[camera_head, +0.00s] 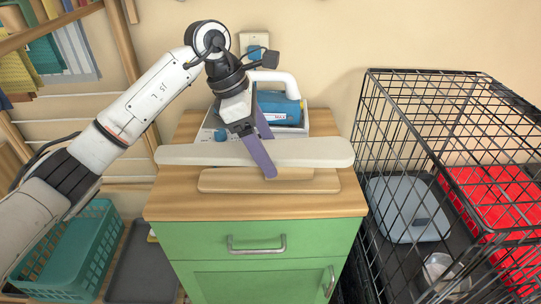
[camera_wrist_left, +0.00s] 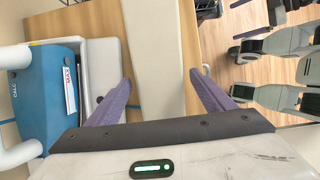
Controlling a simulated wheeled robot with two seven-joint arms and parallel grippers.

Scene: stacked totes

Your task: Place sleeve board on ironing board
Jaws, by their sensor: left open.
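The sleeve board is a long cream padded board (camera_head: 200,154) over a light wooden base (camera_head: 310,186), lying crosswise on the cabinet top. In the left wrist view the padded top (camera_wrist_left: 153,50) runs between my finger tips, with the wooden base (camera_wrist_left: 190,50) beside it. My left gripper (camera_head: 270,156) is above the middle of the board, its purple fingers apart, one toward each long edge. In the left wrist view the gripper (camera_wrist_left: 161,78) is open and holds nothing; I cannot tell whether a finger touches the board. No ironing board can be made out. My right gripper is out of view.
A blue and white steam iron station (camera_head: 280,108) stands close behind the board. The green cabinet (camera_head: 215,240) has a wooden top (camera_head: 175,205). A black wire crate (camera_head: 375,150) stands at right. A teal basket (camera_head: 85,245) is on the lower left; shelves are behind it.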

